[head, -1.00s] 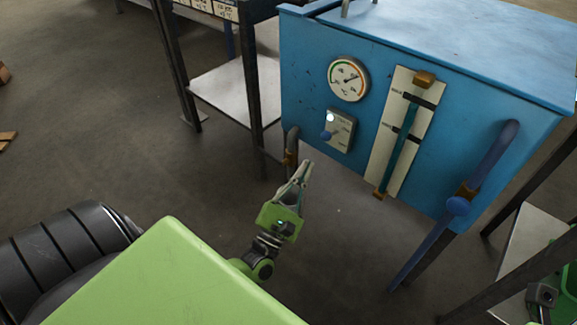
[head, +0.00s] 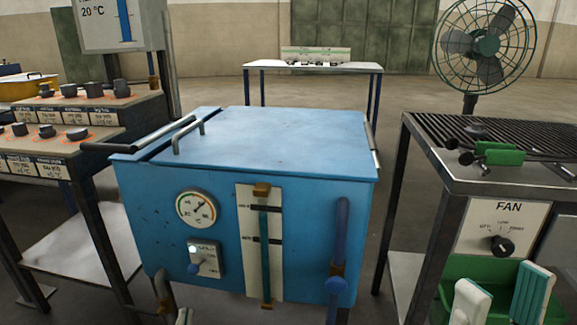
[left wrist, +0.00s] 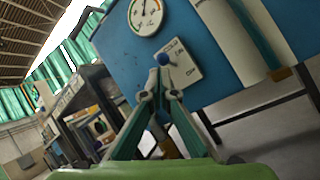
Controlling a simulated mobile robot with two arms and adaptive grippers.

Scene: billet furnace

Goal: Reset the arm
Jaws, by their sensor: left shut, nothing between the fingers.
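My left gripper (left wrist: 160,88) is shut and empty in the left wrist view. Its fingertips meet in front of the blue furnace's lower front. The furnace's switch plate (left wrist: 178,62) with its blue knob is behind the tips, and I cannot tell whether they touch. In the head view only the pale tip of my left gripper (head: 184,316) shows at the bottom edge, below the blue furnace (head: 270,140).
The furnace front has a round gauge (head: 196,209), a sliding bar and a blue lever (head: 339,250). A stepped rack (head: 60,150) stands left. A grill table with a fan panel (head: 503,229) stands right. A standing fan (head: 485,45) and a table (head: 315,68) are behind.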

